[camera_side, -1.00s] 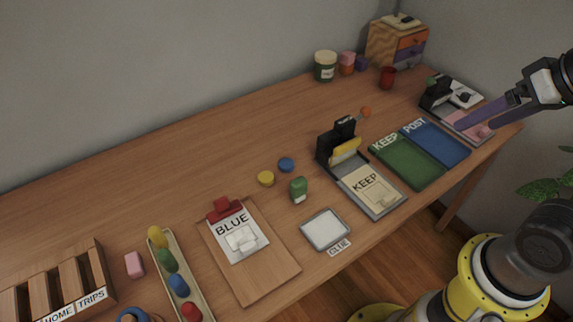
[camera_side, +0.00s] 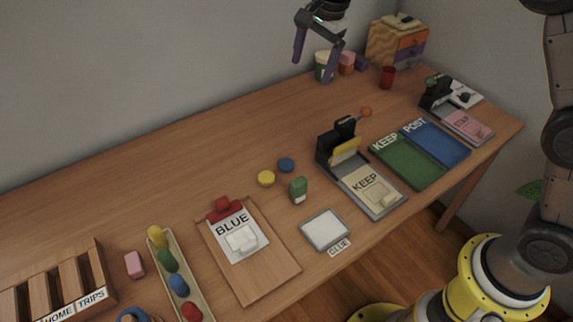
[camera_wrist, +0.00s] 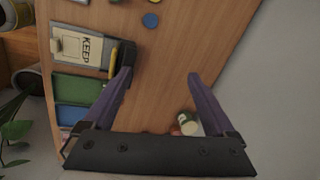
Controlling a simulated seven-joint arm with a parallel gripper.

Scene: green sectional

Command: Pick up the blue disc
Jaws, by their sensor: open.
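The blue disc (camera_side: 286,164) lies flat on the wooden table, just right of and behind a yellow disc (camera_side: 266,178). In the wrist view the blue disc (camera_wrist: 151,20) shows near the top centre, beyond my fingertips, with the yellow disc cut off at the top edge. My gripper (camera_side: 314,69) is open and empty, high above the back of the table, in front of the lidded jar. It is up and to the right of the blue disc and well apart from it. In the wrist view both purple fingers (camera_wrist: 159,75) are spread with nothing between them.
A green bottle (camera_side: 298,189) stands close in front of the blue disc. A black stamping device on a KEEP tray (camera_side: 388,207) stands to its right. A clipboard marked BLUE (camera_side: 265,277) lies in front left. The table (camera_side: 190,160) behind and left of the discs is clear.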

